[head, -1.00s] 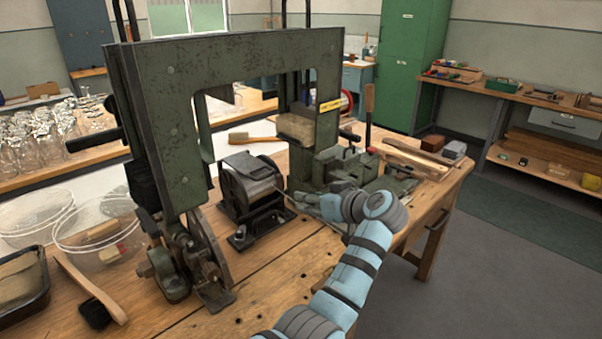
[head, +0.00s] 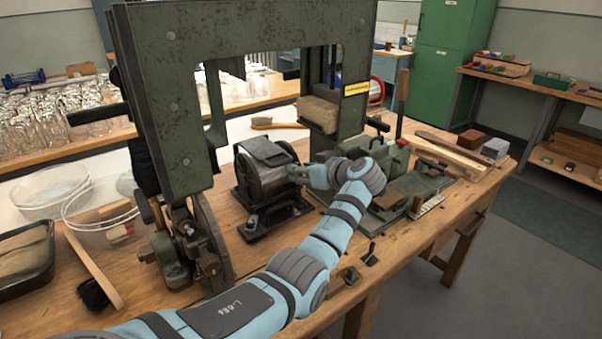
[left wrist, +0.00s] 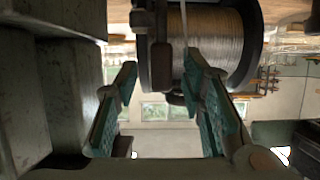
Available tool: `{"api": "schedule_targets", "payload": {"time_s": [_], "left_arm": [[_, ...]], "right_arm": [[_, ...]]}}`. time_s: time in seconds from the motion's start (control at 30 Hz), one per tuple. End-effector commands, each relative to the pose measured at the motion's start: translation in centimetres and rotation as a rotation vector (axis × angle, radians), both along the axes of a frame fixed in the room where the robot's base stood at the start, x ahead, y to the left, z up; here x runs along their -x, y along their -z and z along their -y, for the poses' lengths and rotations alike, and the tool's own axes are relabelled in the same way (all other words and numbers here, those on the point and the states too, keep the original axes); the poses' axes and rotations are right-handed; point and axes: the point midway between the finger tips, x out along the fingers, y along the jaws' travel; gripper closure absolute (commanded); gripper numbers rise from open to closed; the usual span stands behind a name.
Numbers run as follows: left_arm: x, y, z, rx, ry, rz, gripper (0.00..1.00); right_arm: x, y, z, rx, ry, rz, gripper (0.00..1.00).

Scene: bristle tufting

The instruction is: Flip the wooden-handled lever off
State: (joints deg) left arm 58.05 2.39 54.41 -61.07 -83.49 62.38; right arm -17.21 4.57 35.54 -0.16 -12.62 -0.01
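A lever with an upright wooden handle (head: 402,92) and a red part below it stands on the green machine at the back right of the bench in the head view. My left gripper (head: 318,175) is to the left of the lever and lower, close to the wire spool unit (head: 268,165). In the left wrist view my left gripper (left wrist: 165,85) is open, its two green-padded fingers apart with nothing held between them. The spool of wire (left wrist: 215,45) shows just beyond the fingertips. The lever cannot be made out in the left wrist view. My right gripper is in neither view.
The large green machine frame (head: 240,40) rises over the bench (head: 330,240) behind and left of my left arm. Clear bowls (head: 50,188), a brush (head: 90,270) and a dark tray (head: 25,255) are at the left. Wooden strips (head: 447,152) lie at the right end.

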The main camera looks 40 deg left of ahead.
Motion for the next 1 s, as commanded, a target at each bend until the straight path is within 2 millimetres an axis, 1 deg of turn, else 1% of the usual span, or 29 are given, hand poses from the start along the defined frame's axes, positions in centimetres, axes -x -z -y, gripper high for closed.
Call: {"api": "schedule_targets", "payload": {"time_s": [0.1,0.3,0.37,0.53,0.57,0.8,0.87,0.97,1.0], "left_arm": [[-0.2,0.4,-0.7,0.002,-0.001,-0.001,0.63],[-0.2,0.3,-0.8,0.002,0.000,0.000,0.63],[-0.2,0.3,-0.8,0.002,0.000,0.000,0.71],[-0.2,0.3,-0.8,0.002,0.000,0.000,0.99],[-0.2,0.3,-0.7,0.002,0.000,-0.001,1.00],[-0.2,0.3,-0.7,0.001,0.000,0.000,1.00],[-0.2,0.5,-0.6,-0.010,0.001,0.003,1.00],[0.0,1.1,0.2,-0.077,0.003,0.023,1.00],[0.1,1.4,0.6,-0.116,0.003,0.036,1.00]], "right_arm": [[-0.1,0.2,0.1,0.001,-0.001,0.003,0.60],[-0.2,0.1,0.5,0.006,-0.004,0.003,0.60],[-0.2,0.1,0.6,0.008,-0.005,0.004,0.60],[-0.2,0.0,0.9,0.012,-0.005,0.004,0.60],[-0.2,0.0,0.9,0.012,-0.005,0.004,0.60],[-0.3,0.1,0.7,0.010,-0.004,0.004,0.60],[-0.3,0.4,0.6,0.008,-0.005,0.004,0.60],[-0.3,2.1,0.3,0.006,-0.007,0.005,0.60],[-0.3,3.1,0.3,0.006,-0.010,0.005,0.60]]}}
